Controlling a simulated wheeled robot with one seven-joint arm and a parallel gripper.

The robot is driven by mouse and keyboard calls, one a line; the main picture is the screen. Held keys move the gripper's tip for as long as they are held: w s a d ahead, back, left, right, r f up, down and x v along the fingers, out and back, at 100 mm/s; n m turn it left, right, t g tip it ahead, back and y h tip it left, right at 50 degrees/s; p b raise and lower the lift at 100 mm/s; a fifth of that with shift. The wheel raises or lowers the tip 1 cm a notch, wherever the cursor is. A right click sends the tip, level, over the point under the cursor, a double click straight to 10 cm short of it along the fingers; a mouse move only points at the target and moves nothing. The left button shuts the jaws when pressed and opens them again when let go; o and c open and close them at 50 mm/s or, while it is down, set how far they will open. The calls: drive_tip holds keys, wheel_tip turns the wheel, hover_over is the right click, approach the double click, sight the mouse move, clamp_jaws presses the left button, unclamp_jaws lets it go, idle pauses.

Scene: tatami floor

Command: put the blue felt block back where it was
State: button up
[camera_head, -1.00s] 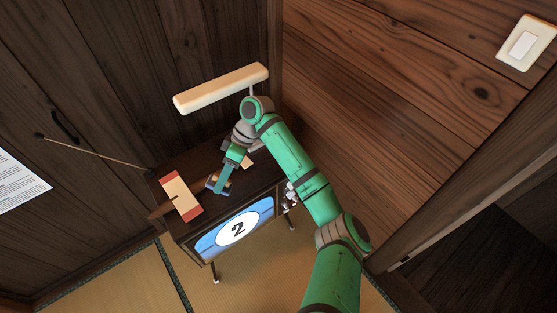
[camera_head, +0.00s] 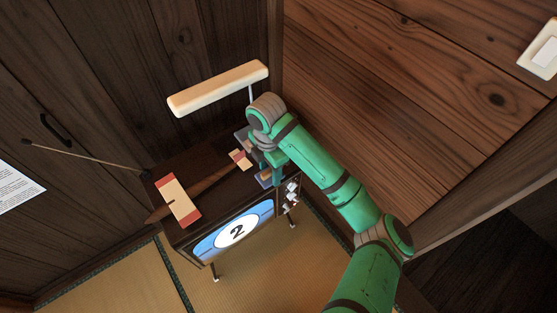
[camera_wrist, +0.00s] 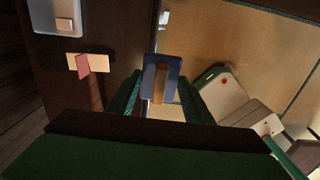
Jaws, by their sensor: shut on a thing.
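The blue felt block (camera_wrist: 174,70) has a tan strip across its middle and sits between the two green fingers of my gripper (camera_wrist: 160,96) in the wrist view. My gripper is shut on it. In the head view, my gripper (camera_head: 272,173) is at the right end of the dark stand, and the block (camera_head: 263,181) shows only in part beside the fingers. It is near the stand's front right edge. I cannot tell whether the block touches the top.
A long tan-and-red block (camera_head: 178,199) lies left, a small one (camera_head: 240,158) lies near my gripper. A pale lamp bar (camera_head: 218,88) overhangs.

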drive_tip(key=w+d+f, duration=0.1)
drive_tip(key=w+f, duration=0.2)
drive_tip(key=w, duration=0.1)
drive_tip(key=w+d+f, duration=0.1)
drive_tip(key=w+f, duration=0.1)
drive_tip(key=w, duration=0.2)
drive_tip(key=w+f, duration=0.3)
drive_tip(key=w, duration=0.1)
drive_tip(key=shift+w+d+f, duration=0.1)
drive_tip(key=shift+d+f, duration=0.2)
drive_tip(key=shift+d, duration=0.1)
drive_tip(key=shift+w+f, duration=0.55)
drive_tip(key=shift+f, duration=0.05)
drive_tip(key=shift+s+f, duration=0.1)
drive_tip(key=shift+f, duration=1.4)
drive_tip(key=o, duration=1.1)
wheel_tip(320, 180, up, 12)
